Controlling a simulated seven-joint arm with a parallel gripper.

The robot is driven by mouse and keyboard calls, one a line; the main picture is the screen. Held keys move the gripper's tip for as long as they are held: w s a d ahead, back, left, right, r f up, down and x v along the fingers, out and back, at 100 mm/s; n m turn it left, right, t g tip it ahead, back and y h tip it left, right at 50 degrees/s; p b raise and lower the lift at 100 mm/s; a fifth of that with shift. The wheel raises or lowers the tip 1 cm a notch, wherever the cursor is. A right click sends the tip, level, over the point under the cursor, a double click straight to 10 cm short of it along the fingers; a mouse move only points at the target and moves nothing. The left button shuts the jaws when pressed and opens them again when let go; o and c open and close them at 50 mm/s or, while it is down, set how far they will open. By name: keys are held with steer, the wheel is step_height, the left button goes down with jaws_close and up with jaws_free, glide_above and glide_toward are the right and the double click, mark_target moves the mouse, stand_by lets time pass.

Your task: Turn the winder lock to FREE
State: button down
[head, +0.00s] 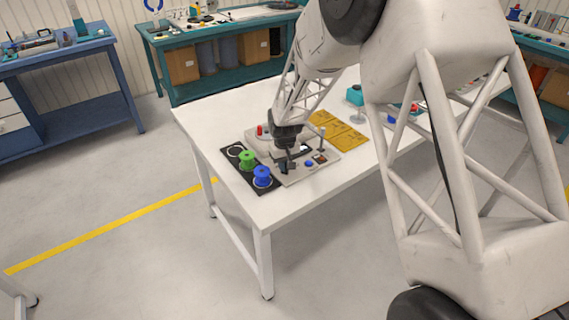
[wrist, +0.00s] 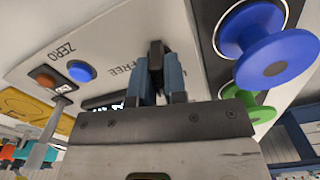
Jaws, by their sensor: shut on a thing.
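The winder panel (head: 322,168) is a pale grey plate on the white table. The winder lock (wrist: 156,52) shows in the wrist view as a small dark upright piece between my fingertips. My gripper (wrist: 158,75) is shut on it, one blue finger on each side. The printed word FREE (wrist: 122,78) lies just left of the fingers; the lettering beside it is partly hidden. In the head view my gripper (head: 284,166) is down over the panel and hides the lock. I cannot tell which way the lock points.
A blue reel (head: 262,177) and a green reel (head: 247,160) stand on a black strip (head: 270,189) left of the panel. A blue button (wrist: 81,71), an orange button (wrist: 45,80) and a post with a knob (head: 322,138) are nearby. Yellow plates (head: 340,136) lie behind the panel.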

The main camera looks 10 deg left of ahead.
steer(key=m, duration=0.8)
steer(key=shift+m, duration=0.8)
steer(key=m, duration=0.2)
steer(key=shift+m, duration=2.2)
steer(key=c, duration=1.2)
jaws_free()
steer(key=shift+r, duration=0.15)
